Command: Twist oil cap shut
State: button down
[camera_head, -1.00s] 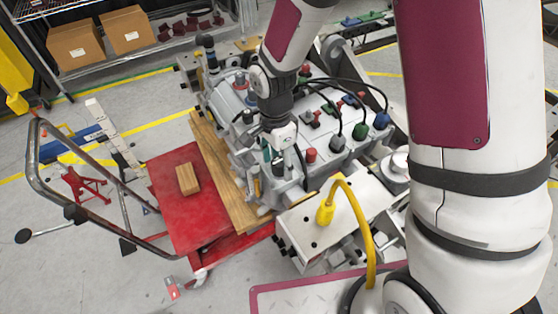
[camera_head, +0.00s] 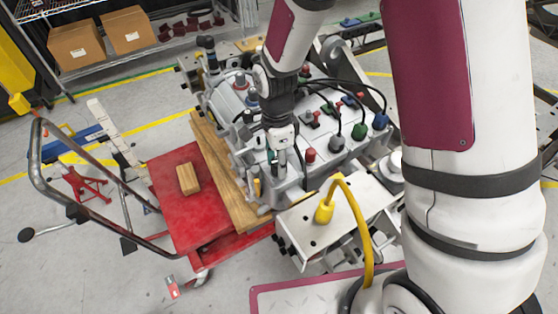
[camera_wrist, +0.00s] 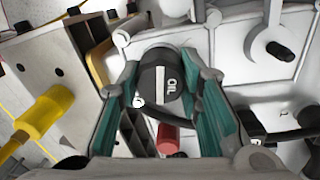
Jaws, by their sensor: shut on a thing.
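My gripper (camera_wrist: 166,80) is shut on the cap, with one finger on each side. In the head view my gripper (camera_head: 279,158) points down at the near end of the grey machine housing (camera_head: 232,112). The cap is too hidden there to make out. The cap's seat is largely hidden behind it in the wrist view.
A red cap (camera_head: 310,155) stands close to the right of my gripper. Black cables loop over the housing. A yellow plug with its cable (camera_head: 325,212) rises from a pale block in front. A red cart (camera_head: 180,215) carrying a wood block (camera_head: 188,179) stands at left.

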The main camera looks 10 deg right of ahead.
jog(key=shift+m, duration=0.6)
jog(key=shift+d+m+p, duration=0.1)
jog(key=shift+m+p, duration=0.75)
jog(key=shift+m, duration=1.15)
jog(key=shift+f, duration=0.1)
jog(key=shift+s, duration=0.1)
jog(key=shift+m+y+p, duration=0.4)
jog(key=shift+m+p, duration=0.4)
jog(key=shift+m, duration=1.2)
